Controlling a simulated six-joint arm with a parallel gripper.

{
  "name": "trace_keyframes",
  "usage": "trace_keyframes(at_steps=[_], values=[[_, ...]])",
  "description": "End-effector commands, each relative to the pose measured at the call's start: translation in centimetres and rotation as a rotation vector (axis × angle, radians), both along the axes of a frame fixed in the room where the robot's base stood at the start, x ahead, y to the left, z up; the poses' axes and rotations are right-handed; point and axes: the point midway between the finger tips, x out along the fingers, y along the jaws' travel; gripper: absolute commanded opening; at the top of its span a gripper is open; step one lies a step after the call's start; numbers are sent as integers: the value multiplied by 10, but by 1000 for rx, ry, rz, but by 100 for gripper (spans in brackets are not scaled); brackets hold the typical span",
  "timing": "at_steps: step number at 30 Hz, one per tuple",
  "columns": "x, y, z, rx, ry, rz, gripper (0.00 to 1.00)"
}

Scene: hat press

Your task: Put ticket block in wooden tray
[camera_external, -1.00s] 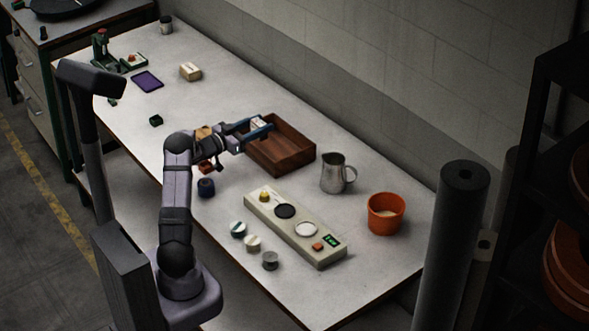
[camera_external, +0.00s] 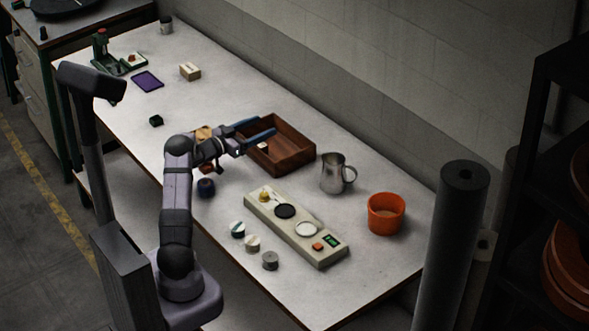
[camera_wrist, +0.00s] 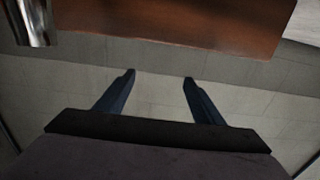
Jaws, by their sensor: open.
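The wooden tray (camera_external: 305,150) is a dark brown open box on the white bench; its brown wood also fills the top of the wrist view (camera_wrist: 175,22). A small pale block (camera_external: 262,146), which looks like the ticket block, shows inside the tray, near its left side in the external view. My gripper (camera_external: 272,126) is over the tray's back left part, its blue fingers apart and empty, clear of the block. The wrist view shows the open fingers (camera_wrist: 159,77) with nothing between them, and no block is visible there.
A metal pitcher (camera_external: 333,174) stands just right of the tray, and an orange pot (camera_external: 386,220) farther right. A long control panel (camera_external: 295,228) lies in front. A pale box (camera_external: 190,72) and purple pad (camera_external: 147,81) sit at the far left.

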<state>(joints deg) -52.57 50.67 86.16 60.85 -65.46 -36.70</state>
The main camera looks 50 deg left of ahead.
Motion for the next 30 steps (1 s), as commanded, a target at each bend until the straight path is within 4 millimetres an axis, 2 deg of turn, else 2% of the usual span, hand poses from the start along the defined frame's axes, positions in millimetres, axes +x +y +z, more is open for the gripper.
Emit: trace_keyframes(at_steps=[5,11,15,21,30], values=[[0,0,15,1,-1,0,62],[-29,1,9,0,0,4,62],[-30,0,36,7,-3,-1,62],[-30,0,64,4,-1,-1,62],[-30,0,82,1,0,0,62]])
